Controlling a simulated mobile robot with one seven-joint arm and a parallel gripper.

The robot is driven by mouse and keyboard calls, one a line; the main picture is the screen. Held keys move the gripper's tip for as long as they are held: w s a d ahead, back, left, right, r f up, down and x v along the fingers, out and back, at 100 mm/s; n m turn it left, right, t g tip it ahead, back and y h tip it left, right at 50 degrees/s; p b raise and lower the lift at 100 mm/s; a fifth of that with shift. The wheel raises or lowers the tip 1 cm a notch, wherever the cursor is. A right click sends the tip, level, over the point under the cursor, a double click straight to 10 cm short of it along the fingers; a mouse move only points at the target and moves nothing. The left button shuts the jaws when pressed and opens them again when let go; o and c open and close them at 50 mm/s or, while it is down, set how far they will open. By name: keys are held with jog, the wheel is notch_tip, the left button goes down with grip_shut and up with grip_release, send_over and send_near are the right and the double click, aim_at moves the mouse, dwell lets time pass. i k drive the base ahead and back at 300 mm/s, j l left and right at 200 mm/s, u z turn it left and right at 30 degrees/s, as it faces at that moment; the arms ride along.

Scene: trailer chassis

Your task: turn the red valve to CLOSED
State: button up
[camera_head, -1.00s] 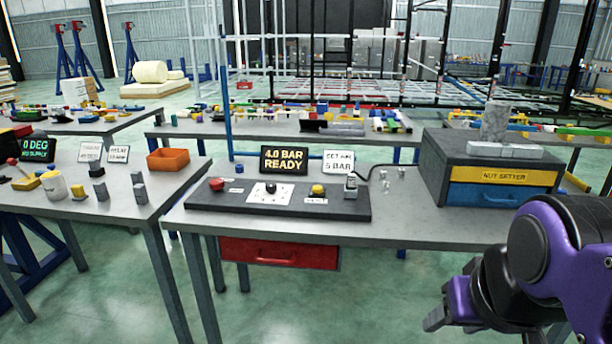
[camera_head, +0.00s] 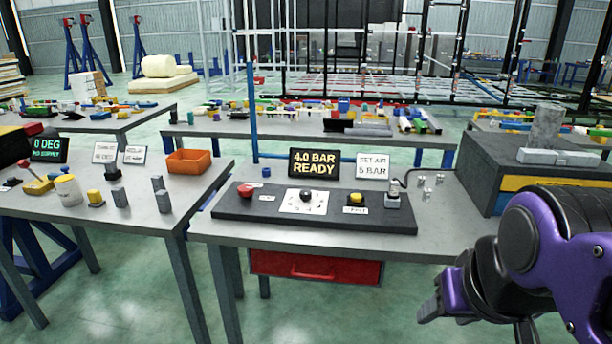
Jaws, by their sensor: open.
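A small red knob (camera_head: 245,190) sits at the left end of a dark panel (camera_head: 270,207) on the middle table. It looks like the red valve, but its open or closed setting is too small to read. To its right on the panel are a black knob (camera_head: 306,194) on a white plate, a yellow button (camera_head: 356,198) and a grey fitting (camera_head: 392,195). My gripper (camera_head: 440,300) is at the lower right, in front of the table and well apart from the red knob. It holds nothing that I can see, and its fingers are partly hidden by my arm.
A display (camera_head: 314,163) reads "4.0 BAR READY", beside a sign (camera_head: 373,166) reading "SET AIR 5 BAR". A dark drawer cabinet (camera_head: 480,170) stands at the table's right. The left table holds an orange bin (camera_head: 188,161) and several small parts. Floor shows between the tables.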

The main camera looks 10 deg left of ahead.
aim_at(244, 190)
jog(key=i+j, duration=0.2)
jog(key=j, duration=0.2)
jog(key=i+j+u, duration=0.1)
jog(key=i+j, duration=0.15)
jog(key=j, duration=0.15)
jog(key=i+j, duration=0.2)
jog(key=j, duration=0.2)
jog(key=i+j+u, duration=0.1)
jog(key=i+j, duration=0.15)
jog(key=j, duration=0.1)
